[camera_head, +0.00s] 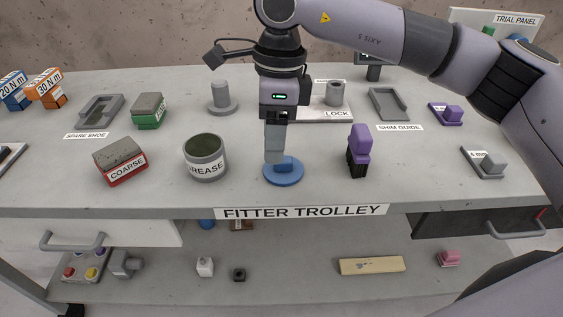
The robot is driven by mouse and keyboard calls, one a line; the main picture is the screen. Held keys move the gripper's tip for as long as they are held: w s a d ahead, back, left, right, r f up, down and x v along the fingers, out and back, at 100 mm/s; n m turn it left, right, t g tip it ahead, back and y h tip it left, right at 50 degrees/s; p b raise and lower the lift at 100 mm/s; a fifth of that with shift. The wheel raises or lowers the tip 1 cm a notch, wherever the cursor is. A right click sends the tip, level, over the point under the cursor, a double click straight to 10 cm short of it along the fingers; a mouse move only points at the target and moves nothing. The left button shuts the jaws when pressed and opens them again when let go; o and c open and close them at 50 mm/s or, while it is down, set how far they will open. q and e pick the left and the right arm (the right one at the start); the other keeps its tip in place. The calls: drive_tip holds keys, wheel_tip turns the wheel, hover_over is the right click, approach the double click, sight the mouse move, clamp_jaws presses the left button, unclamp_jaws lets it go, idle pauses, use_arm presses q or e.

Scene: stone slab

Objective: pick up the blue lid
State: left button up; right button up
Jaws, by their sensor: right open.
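The blue lid (284,174) is a flat round disc with a raised blue block on top. It lies on the slab near the front edge, above the FITTER TROLLEY label. My right gripper (275,158) points straight down over the lid, with its fingertips beside or around the raised block; I cannot tell if they touch it. The gripper is open, and its fingers overlap one another from this side. Part of the knob is hidden behind the fingers. My left gripper is not in view.
A grease tin (205,157) stands left of the lid and a purple-and-black piece (359,150) right of it. A red COARSE block (120,162) lies further left. A LOCK plate (312,114) is behind. The slab's front edge (150,207) is close.

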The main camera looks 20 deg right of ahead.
sight(284, 159)
drive_tip(key=shift+w+d+r+t+h, duration=0.15)
drive_tip(key=shift+w+d+r+h, duration=0.2)
drive_tip(key=shift+d, duration=0.25)
drive_tip(key=shift+w+d+r+t+h, duration=0.2)
drive_tip(key=shift+w+d, duration=0.2)
drive_tip(key=shift+d, duration=0.15)
wheel_tip(284, 159, down, 7)
drive_tip(key=shift+w+r, duration=0.1)
drive_tip(key=shift+w, duration=0.05)
drive_tip(key=shift+a, duration=0.1)
clamp_jaws()
